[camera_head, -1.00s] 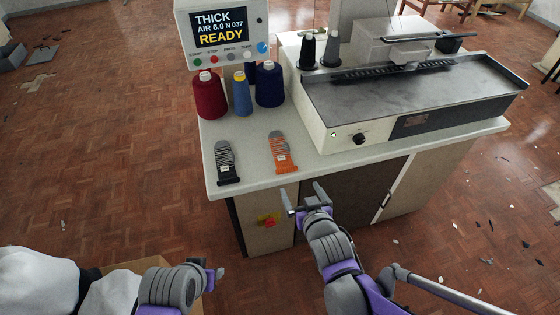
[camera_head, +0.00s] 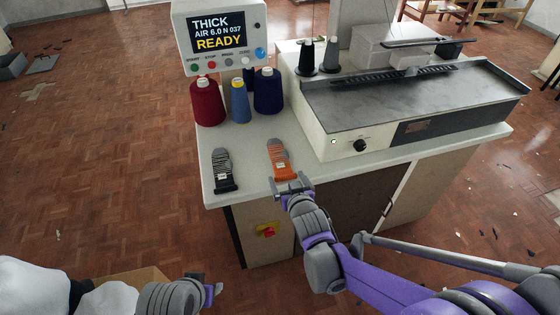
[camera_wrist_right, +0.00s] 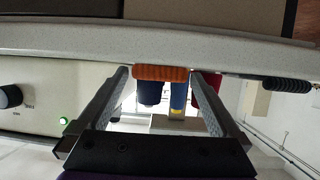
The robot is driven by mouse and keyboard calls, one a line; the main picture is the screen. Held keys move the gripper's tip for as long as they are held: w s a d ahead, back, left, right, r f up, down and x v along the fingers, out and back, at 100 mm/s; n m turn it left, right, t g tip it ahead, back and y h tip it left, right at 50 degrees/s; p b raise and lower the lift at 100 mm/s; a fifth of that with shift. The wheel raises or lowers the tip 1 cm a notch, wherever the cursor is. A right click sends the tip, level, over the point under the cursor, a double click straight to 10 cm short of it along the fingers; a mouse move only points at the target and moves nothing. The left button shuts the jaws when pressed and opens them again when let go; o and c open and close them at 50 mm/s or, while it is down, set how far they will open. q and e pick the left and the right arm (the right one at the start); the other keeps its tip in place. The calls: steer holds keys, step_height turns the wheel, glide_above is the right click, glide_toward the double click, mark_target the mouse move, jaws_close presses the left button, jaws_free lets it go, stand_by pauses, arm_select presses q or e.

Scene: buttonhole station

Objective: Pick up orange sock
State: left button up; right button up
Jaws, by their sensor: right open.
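The orange sock (camera_head: 279,158), grey-and-orange with a pale label, lies flat near the front edge of the white worktop (camera_head: 262,190). My right gripper (camera_head: 291,184) is open at the worktop's front edge, just in front of the sock's orange end. In the upside-down right wrist view, the sock (camera_wrist_right: 162,73) shows edge-on between the two spread fingers (camera_wrist_right: 160,84); I cannot tell whether they touch it. My left gripper (camera_head: 212,289) is low at the bottom left, away from the worktop; its jaws are not clear.
A black-and-grey sock (camera_head: 223,170) lies to the left. Red (camera_head: 208,102), blue (camera_head: 240,102) and navy (camera_head: 268,92) thread cones stand behind. The machine (camera_head: 410,100) fills the right side. A display (camera_head: 221,36) reads READY.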

steer(key=shift+c, duration=0.3)
steer(key=c, duration=1)
steer(key=shift+r, duration=0.15)
